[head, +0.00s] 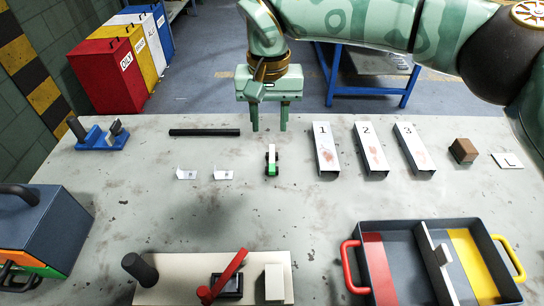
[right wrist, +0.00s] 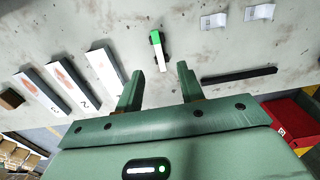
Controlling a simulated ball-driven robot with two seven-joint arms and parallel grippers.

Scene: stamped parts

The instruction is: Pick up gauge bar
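A small narrow bar with a green end and a white body (head: 271,160), which looks like the gauge bar, lies on the table in the middle; dark parts show at its sides. It also shows in the right wrist view (right wrist: 158,50), ahead of the gap between my fingers. My right gripper (head: 270,129) is open and empty, its fingers pointing down, apart from the bar and on its far side in the head view. The right wrist view shows both fingers (right wrist: 159,86) spread with nothing between them. My left gripper is not in view.
A long black bar (head: 204,132) lies left of my right gripper. Numbered channels (head: 326,150) stand to the right, near a brown block (head: 463,150). Two small white labelled pieces (head: 187,174) lie left. A tray (head: 408,285) and a lever fixture (head: 180,285) occupy the front.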

